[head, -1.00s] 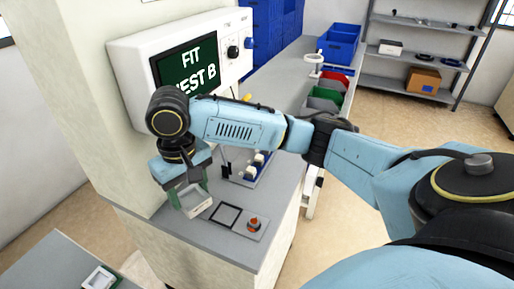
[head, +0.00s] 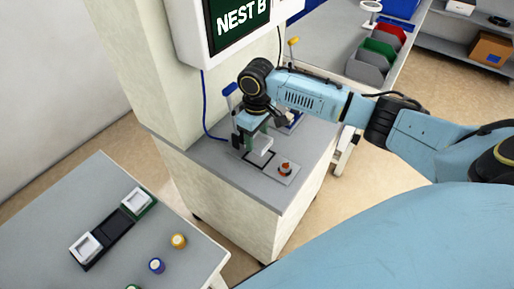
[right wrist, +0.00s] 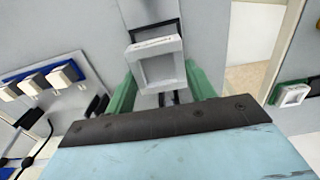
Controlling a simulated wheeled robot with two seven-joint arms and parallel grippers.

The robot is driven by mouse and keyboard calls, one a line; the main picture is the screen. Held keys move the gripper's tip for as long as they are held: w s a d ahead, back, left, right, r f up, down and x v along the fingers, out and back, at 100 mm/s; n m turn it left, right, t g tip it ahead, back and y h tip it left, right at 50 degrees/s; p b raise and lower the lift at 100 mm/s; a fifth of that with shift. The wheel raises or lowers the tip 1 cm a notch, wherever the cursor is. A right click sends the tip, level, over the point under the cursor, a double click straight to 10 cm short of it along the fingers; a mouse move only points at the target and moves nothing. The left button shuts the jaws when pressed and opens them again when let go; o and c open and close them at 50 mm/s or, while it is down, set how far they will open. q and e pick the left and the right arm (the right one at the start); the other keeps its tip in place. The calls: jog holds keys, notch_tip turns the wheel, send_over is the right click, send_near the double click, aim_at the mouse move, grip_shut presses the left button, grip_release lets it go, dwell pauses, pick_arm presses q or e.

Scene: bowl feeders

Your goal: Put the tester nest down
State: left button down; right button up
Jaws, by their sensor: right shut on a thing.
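The tester nest is a white square frame (head: 262,146), held by my right gripper (head: 255,137) over the grey tester top. In the right wrist view the nest (right wrist: 155,45) sits between the two green fingers (right wrist: 160,92), which are shut on it. A black square outline (head: 259,161) on the tester's plate lies just below and in front of the nest in the head view. The nest partly covers it in the wrist view. I cannot tell how large the gap beneath the nest is. My left gripper is not in view.
An orange-red knob (head: 285,168) stands beside the outline. The tester screen (head: 240,17) reads "NEST B". A blue-handled lever (head: 230,90) is behind the gripper. The lower-left table (head: 60,200) holds two white frames and small coloured cylinders.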

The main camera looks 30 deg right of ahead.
aim_at(257, 141)
notch_tip(257, 141, down, 4)
jog(key=shift+b, duration=0.45)
jog(key=shift+f, duration=0.35)
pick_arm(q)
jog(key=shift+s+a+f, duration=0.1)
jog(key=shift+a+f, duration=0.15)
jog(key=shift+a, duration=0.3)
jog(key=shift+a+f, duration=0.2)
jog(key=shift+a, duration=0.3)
pick_arm(e)
jog(key=o, duration=0.8)
jog(key=shift+f, duration=0.1)
jog(key=o, duration=0.4)
jog(key=shift+c, duration=0.2)
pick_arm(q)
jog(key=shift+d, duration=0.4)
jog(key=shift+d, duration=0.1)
